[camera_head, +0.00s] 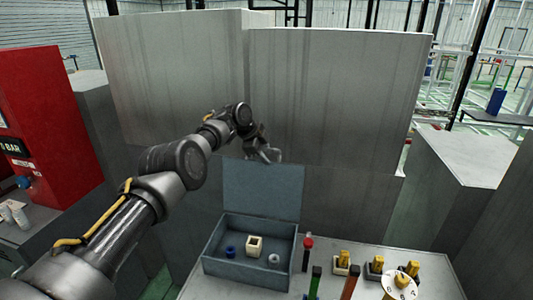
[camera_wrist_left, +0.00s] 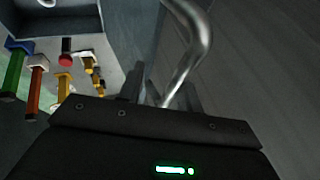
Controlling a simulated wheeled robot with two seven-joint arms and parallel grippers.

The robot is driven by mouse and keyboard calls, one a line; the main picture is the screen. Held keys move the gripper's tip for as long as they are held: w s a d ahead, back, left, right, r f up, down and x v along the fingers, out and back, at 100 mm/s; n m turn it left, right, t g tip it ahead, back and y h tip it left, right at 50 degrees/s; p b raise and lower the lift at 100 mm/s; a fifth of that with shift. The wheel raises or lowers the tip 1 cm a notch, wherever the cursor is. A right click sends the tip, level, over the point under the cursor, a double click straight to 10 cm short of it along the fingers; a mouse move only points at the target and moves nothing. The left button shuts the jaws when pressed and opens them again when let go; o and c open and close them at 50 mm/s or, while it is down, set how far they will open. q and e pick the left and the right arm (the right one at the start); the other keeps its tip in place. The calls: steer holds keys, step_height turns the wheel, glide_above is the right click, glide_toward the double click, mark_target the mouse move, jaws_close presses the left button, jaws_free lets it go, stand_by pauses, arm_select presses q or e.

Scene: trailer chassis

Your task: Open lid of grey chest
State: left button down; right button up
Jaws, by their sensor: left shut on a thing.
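The grey chest (camera_head: 243,272) stands on the table in the head view, its inside in plain sight. Its lid (camera_head: 263,192) stands raised, about upright, along the chest's back edge. My left gripper (camera_head: 264,154) is at the top edge of the lid. In the left wrist view, the left gripper (camera_wrist_left: 163,92) is shut on a curved metal handle (camera_wrist_left: 193,50), which runs up from between the fingers. The exact contact is partly hidden in shadow. My right gripper is in neither view.
Inside the chest are a blue piece (camera_head: 231,252), a cream square block (camera_head: 254,245) and a pale round piece (camera_head: 274,260). Several coloured tools and a white disc (camera_head: 399,286) stand to the right. Tall grey panels (camera_head: 335,100) rise close behind the lid.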

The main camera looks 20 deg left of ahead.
arm_select(q)
steer(key=shift+s+f, duration=0.15)
steer(key=shift+f, duration=0.35)
steer(key=c, duration=1.5)
jaws_free()
steer(key=shift+o, duration=0.2)
steer(key=shift+w+a+f, duration=0.1)
steer(key=shift+w+f, duration=0.05)
steer(key=shift+w, duration=0.15)
steer(key=shift+b+v, duration=0.65)
steer(key=shift+v, duration=0.4)
steer(key=b+v, duration=0.4)
steer(key=v, duration=0.5)
steer(key=shift+w, duration=0.15)
steer(key=shift+a, duration=0.1)
